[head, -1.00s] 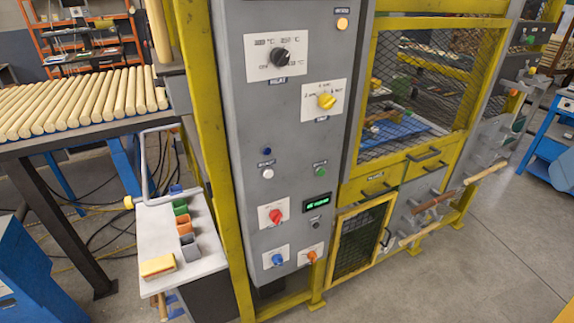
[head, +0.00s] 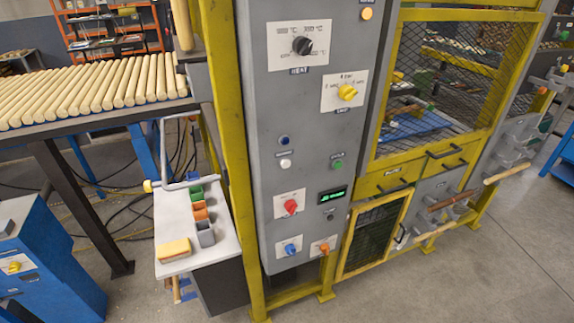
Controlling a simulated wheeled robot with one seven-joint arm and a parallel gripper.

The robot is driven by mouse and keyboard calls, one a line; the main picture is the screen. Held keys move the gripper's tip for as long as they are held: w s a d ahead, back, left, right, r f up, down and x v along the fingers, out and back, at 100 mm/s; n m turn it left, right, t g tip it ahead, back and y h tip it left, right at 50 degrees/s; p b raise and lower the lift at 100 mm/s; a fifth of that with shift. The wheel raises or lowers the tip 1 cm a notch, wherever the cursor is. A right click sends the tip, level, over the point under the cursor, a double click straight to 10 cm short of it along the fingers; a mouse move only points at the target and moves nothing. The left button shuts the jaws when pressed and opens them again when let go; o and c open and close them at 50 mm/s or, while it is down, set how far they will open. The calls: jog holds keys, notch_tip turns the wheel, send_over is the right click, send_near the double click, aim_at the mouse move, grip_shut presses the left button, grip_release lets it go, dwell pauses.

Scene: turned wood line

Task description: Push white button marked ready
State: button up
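The white button (head: 285,163) is a small round cap on the front of the grey control panel (head: 307,105). A small dark label sits just above it, too small to read for certain. A dark blue button (head: 284,141) is above the white one, and a green button (head: 338,164) is to its right. Nothing covers the white button.
A white side shelf (head: 190,240) with small bins and a yellow block juts out left of the panel. A yellow frame post (head: 229,120) stands between them. A roller-like rack of wooden rods (head: 100,85) is further left. Grey floor (head: 440,285) is clear at the front right.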

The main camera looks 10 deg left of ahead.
grip_shut()
dwell(1.4)
